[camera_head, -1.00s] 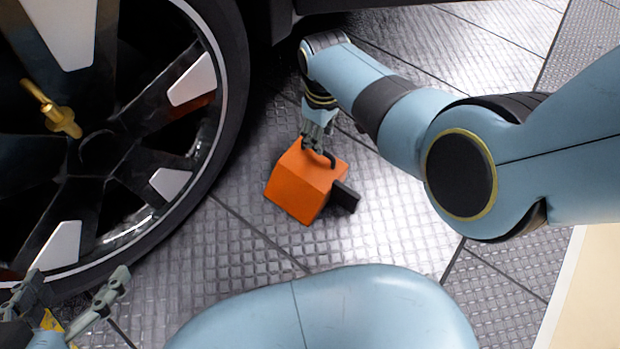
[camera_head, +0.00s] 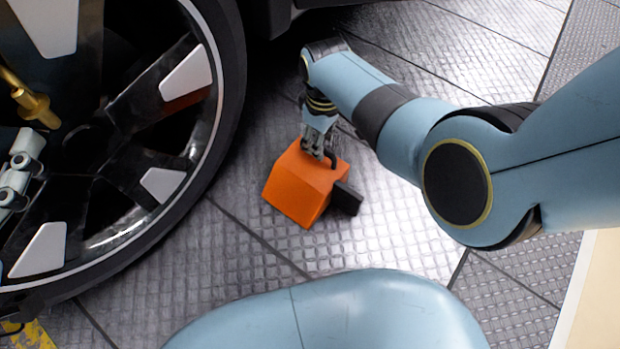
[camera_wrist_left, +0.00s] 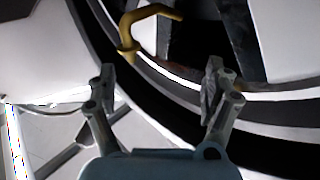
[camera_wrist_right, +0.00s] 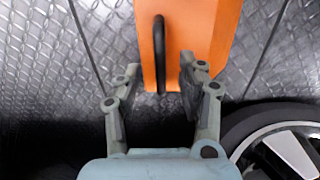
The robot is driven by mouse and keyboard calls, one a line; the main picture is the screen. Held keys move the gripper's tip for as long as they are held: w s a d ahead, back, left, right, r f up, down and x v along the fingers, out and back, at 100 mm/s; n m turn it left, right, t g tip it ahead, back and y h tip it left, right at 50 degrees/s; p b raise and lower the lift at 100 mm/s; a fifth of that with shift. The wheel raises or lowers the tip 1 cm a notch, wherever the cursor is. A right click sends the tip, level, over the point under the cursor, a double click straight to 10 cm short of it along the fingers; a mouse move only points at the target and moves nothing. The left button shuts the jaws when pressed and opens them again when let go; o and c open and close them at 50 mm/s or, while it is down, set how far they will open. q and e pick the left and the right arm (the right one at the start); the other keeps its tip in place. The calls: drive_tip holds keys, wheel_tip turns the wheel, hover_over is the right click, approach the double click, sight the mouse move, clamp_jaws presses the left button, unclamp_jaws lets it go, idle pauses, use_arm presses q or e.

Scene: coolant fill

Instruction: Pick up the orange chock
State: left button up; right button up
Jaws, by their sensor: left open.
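The orange chock (camera_head: 300,185) sits on the metal floor beside the big wheel, with a dark handle (camera_head: 331,158) on its upper side. My right gripper (camera_head: 317,140) is at the handle, pointing down. In the right wrist view the handle (camera_wrist_right: 160,55) hangs between the fingertips (camera_wrist_right: 158,92) of my right gripper, which stand apart with gaps on both sides. The chock (camera_wrist_right: 190,35) fills the upper middle there. My left gripper (camera_wrist_left: 158,85) is open and empty in front of the wheel; only part of it (camera_head: 20,165) shows at the head view's left edge.
The wheel (camera_head: 225,90) with its dark tyre stands left of the chock. A brass hooked piece (camera_wrist_left: 135,35) is ahead of my left gripper, in front of the wheel. A black block (camera_head: 346,198) touches the chock's right side. Floor in front of the chock is clear.

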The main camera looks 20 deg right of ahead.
wheel_tip(320, 180, down, 2)
drive_tip(key=shift+b, duration=0.7)
use_arm(q)
wheel_tip(320, 180, up, 10)
drive_tip(key=w+d+m+t+h, duration=0.1)
drive_tip(key=t+h, duration=0.1)
drive_tip(key=t, duration=0.2)
drive_tip(key=shift+w+m+t, duration=0.2)
drive_tip(key=shift+m+t, duration=0.1)
use_arm(e)
clamp_jaws()
use_arm(q)
drive_tip(key=shift+d, duration=0.1)
